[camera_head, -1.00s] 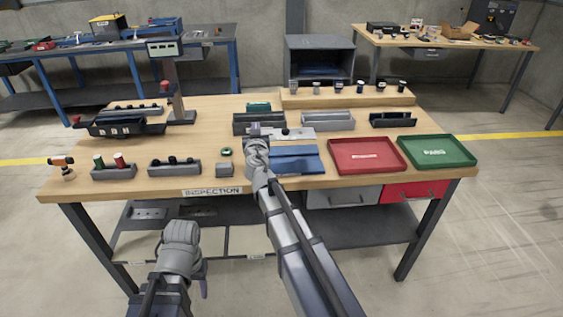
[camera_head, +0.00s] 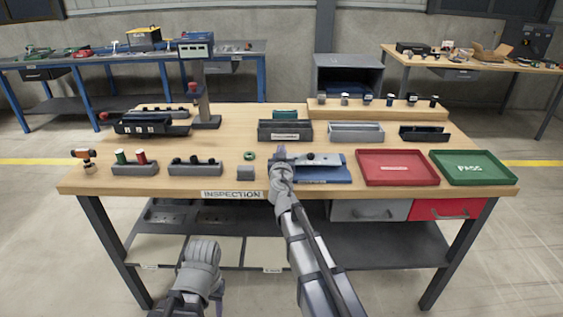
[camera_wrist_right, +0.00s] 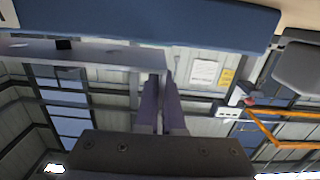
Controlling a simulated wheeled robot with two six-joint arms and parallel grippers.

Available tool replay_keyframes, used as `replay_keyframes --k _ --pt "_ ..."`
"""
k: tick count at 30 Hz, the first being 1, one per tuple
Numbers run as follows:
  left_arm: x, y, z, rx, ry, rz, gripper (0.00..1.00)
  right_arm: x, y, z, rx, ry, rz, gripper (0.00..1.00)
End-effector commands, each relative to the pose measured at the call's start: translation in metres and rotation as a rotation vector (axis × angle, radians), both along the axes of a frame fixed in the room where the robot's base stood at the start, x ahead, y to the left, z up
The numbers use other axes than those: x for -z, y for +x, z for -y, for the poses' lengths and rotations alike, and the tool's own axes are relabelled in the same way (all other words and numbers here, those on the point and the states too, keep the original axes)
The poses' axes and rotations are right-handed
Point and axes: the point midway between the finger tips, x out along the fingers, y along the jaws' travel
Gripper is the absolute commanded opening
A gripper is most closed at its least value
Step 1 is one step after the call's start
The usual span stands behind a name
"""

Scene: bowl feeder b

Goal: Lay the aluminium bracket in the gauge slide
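The aluminium bracket (camera_head: 325,159) is a flat silver-grey plate with dark spots. It sits over the back part of the blue gauge base (camera_head: 325,176) near the table's front edge. My right gripper (camera_head: 280,154) is at the bracket's left end in the head view. In the right wrist view its fingers (camera_wrist_right: 161,88) are close together on the end of the grey plate (camera_wrist_right: 100,54), with the blue base (camera_wrist_right: 180,22) a little apart from it. The slide itself is not clearly seen. My left gripper (camera_head: 219,300) is low in front of the table, its fingers mostly hidden.
A red tray (camera_head: 397,182) and a green PASS tray (camera_head: 505,180) lie right of the gauge. Grey bins (camera_head: 285,138) stand behind it. A small grey block (camera_head: 251,172) and a green ring (camera_head: 249,155) are to the left.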

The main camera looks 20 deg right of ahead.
Motion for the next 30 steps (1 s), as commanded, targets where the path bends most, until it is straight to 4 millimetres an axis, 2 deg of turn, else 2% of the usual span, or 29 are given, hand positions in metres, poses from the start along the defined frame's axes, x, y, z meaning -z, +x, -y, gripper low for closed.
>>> replay_keyframes --k 1,4,17,18,25,30 --pt "0.014 0.000 0.000 0.000 0.000 0.000 0.50 0.014 0.000 0.000 0.000 -0.001 0.000 0.00" --pt "0.024 0.000 0.000 0.000 0.000 0.000 0.50 0.024 0.000 0.000 0.000 -0.001 0.000 0.00" --pt "0.027 0.000 0.000 0.000 0.000 0.000 0.50 0.027 0.000 0.000 0.000 -0.001 0.000 0.00" --pt "0.026 0.000 0.000 0.000 0.000 0.000 0.50 0.026 0.000 0.000 0.000 0.000 0.000 0.07" --pt "0.026 0.000 0.000 0.000 0.000 0.000 0.50 0.026 0.000 0.000 0.000 0.000 0.000 0.33" --pt "0.026 0.000 0.000 0.000 0.000 0.000 0.50 0.026 0.000 0.000 0.000 0.000 0.000 0.35"
